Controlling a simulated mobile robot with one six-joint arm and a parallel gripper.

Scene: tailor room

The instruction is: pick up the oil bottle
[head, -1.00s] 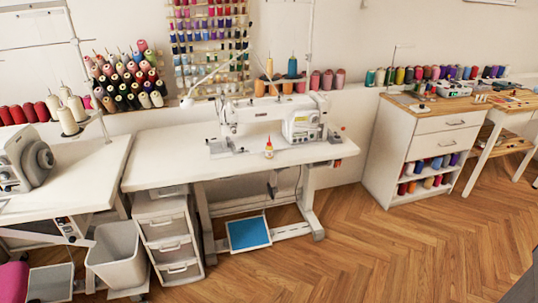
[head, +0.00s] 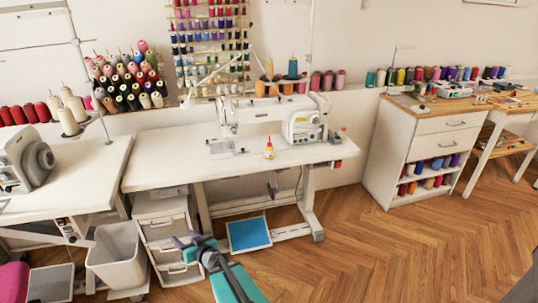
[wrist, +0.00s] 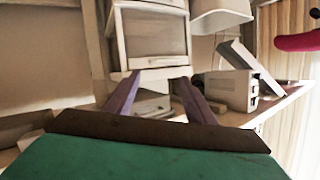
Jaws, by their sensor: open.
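The oil bottle (head: 269,150) is small, with a pale yellowish body and a red tip. It stands upright on the white sewing table (head: 165,160), in front of the sewing machine (head: 268,118). My gripper (head: 184,239) is low in the head view, in front of the drawer unit, below and to the left of the bottle and well apart from it. In the wrist view its two purple fingers (wrist: 158,77) are spread with nothing between them. I cannot make out the bottle in the wrist view.
The drawer unit (head: 165,228) and a grey bin (head: 115,252) stand at the left, below table height. The sewing machine rises right behind the bottle. A blue pedal (head: 248,233) lies under the table. The floor (head: 400,250) at the right is clear.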

